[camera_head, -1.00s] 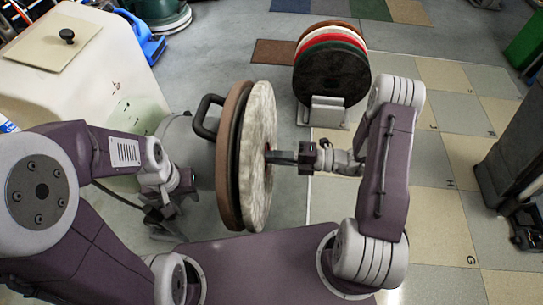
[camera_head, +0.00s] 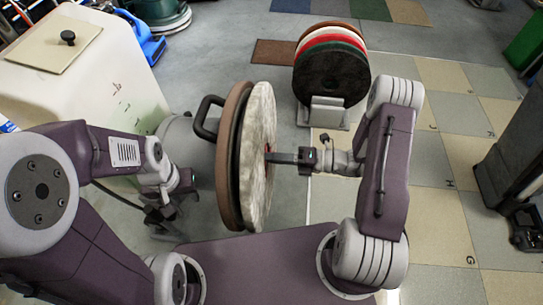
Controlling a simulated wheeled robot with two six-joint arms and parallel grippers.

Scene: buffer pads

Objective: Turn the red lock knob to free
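The red lock knob (camera_head: 268,160) shows only as a small bit of red at the centre of the white fluffy pad (camera_head: 259,195), which stands on edge on the buffer head. My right gripper (camera_head: 280,158) points left with its fingers at the pad's centre, by the knob. The fingers look close together, but the tips are partly hidden and their grip cannot be made out. My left gripper (camera_head: 170,200) is low on the left, beside the buffer, apart from the pad. Whether it is open or shut is unclear.
A black handle (camera_head: 205,117) sticks out behind the brown disc (camera_head: 228,170) of the buffer. A rack (camera_head: 327,112) with several coloured pads stands at the back. A cream tank (camera_head: 90,90) is at left. A dark grey cart (camera_head: 515,150) is at right. The tiled floor between is clear.

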